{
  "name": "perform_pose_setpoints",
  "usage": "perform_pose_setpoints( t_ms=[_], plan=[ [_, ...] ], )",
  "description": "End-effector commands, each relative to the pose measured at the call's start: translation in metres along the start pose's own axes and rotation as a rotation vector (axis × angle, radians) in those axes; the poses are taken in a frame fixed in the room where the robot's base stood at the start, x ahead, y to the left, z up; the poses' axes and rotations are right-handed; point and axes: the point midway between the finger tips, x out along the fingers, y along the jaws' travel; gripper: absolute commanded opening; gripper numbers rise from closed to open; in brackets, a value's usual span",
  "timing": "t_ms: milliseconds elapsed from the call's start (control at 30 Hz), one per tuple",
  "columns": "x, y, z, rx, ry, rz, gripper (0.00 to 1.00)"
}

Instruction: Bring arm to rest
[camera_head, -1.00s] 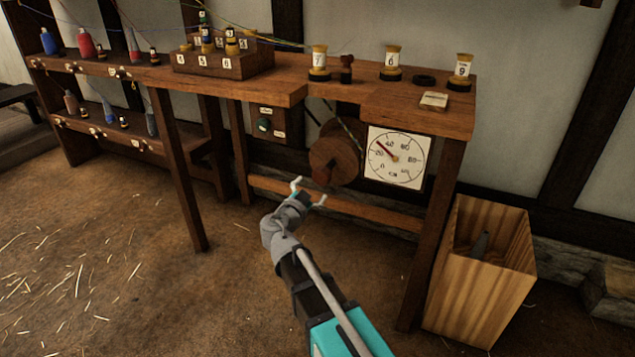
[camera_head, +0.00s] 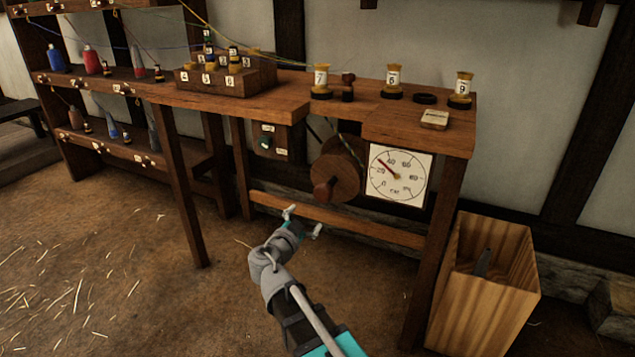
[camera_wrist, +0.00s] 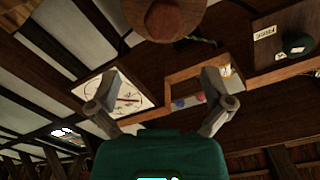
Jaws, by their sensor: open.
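My gripper (camera_head: 302,222) is open and empty in the head view. It is in front of the workbench (camera_head: 240,101), below the wooden crank wheel (camera_head: 338,176) and apart from it. In the wrist view my gripper (camera_wrist: 160,103) shows two grey fingers spread wide with nothing between them. The wheel (camera_wrist: 163,16) is at the top edge there, and the white dial (camera_wrist: 122,98) is partly behind the left finger.
Numbered spools (camera_head: 392,82) and a small white-labelled block (camera_head: 434,119) stand on the benchtop. A tall wooden bin (camera_head: 470,305) is at the right. A shelf (camera_head: 110,90) with coloured bobbins is at the left. The straw-strewn floor at lower left is clear.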

Motion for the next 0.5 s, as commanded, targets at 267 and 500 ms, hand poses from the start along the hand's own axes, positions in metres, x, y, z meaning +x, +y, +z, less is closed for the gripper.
perform_pose_setpoints(
  t_ms=[267, 500],
  plan=[
    [0.021, 0.048, -0.012, -0.106, -0.072, 0.154, 1.0],
    [0.04, 0.125, -0.022, -0.281, -0.265, 0.373, 1.0]
  ],
)
